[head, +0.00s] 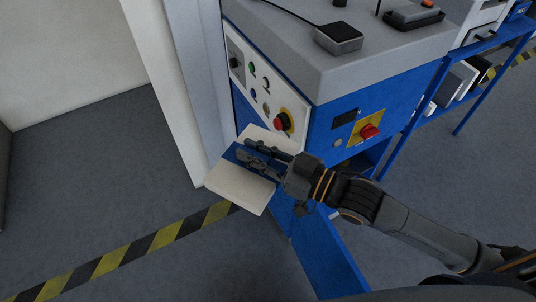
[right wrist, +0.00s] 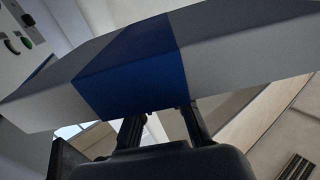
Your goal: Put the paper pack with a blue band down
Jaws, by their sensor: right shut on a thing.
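The paper pack with a blue band (head: 240,188) is white and flat, in front of the machine's control panel in the head view. My right gripper (head: 262,157) is shut on it at the blue band. In the right wrist view the pack (right wrist: 230,55) fills the upper middle, its blue band (right wrist: 135,60) just ahead of the fingers (right wrist: 160,125). Whether anything beneath the pack touches it cannot be told. My left gripper is not in view.
A blue and grey machine (head: 330,95) with red stop buttons stands right behind the pack. A pale post (head: 185,80) is at its left. A blue beam (head: 325,255) runs below. Yellow and black tape (head: 140,250) marks the floor. A blue-framed shelf (head: 450,85) stands at the right. The floor at left is clear.

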